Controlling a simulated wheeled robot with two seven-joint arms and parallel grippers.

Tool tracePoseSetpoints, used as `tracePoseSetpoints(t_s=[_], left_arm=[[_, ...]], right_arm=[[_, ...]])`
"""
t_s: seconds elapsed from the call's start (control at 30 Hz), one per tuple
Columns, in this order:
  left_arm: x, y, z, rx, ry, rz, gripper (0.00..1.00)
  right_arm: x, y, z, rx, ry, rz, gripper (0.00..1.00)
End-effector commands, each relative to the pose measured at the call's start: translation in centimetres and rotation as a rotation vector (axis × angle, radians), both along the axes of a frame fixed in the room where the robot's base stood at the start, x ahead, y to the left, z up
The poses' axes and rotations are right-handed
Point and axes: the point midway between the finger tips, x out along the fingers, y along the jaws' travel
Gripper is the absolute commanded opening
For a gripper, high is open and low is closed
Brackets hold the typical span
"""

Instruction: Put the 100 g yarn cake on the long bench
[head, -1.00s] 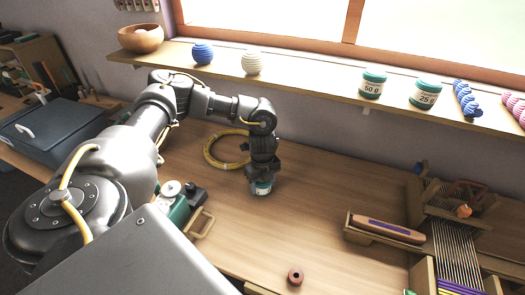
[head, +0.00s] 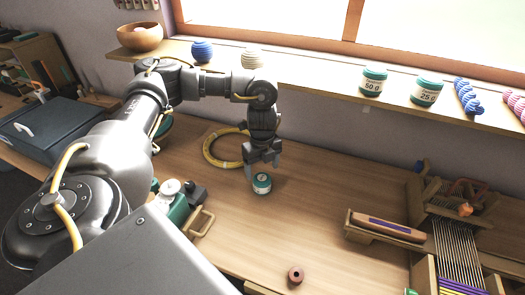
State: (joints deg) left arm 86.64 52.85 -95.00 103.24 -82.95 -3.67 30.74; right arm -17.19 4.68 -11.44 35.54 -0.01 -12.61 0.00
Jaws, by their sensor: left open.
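A teal yarn cake with a white label (head: 262,184) stands upright on the long wooden bench (head: 300,215); its label is too small to read. My left gripper (head: 262,165) is open just above and behind it, fingers pointing down, apart from its top as far as I can see. Two similar yarn cakes stand on the window shelf, one labelled 50 g (head: 372,81) and one labelled 25 g (head: 426,90). My right gripper is not in view.
A yellow coiled hoop (head: 209,148) lies behind my left gripper. A small wooden loom (head: 455,235) stands at the right, with a shuttle (head: 388,228) beside it. A brown spool (head: 296,275) is near the front edge. The bench middle is clear.

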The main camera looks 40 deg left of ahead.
Motion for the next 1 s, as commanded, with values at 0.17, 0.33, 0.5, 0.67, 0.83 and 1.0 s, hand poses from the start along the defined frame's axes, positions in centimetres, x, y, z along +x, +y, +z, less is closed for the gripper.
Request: tracePoseSetpoints(t_s=[0.17,0.33,0.5,0.67,0.83,1.0], left_arm=[[0.1,0.0,3.2,0.0,-0.002,-0.001,0.76],[0.0,0.0,4.4,0.0,0.0,0.0,0.76],[0.0,0.0,4.5,0.0,0.001,0.0,0.76],[0.0,0.0,4.5,-0.001,0.001,0.0,0.76],[0.0,0.0,4.5,-0.001,0.001,0.0,0.76],[0.0,0.0,4.9,0.0,0.0,0.0,0.76]], right_arm=[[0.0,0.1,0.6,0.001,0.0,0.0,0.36],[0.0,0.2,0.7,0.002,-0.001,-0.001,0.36],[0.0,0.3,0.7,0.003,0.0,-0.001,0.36],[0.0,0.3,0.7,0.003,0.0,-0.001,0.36],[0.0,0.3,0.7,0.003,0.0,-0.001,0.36],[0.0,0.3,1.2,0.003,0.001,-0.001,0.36]])
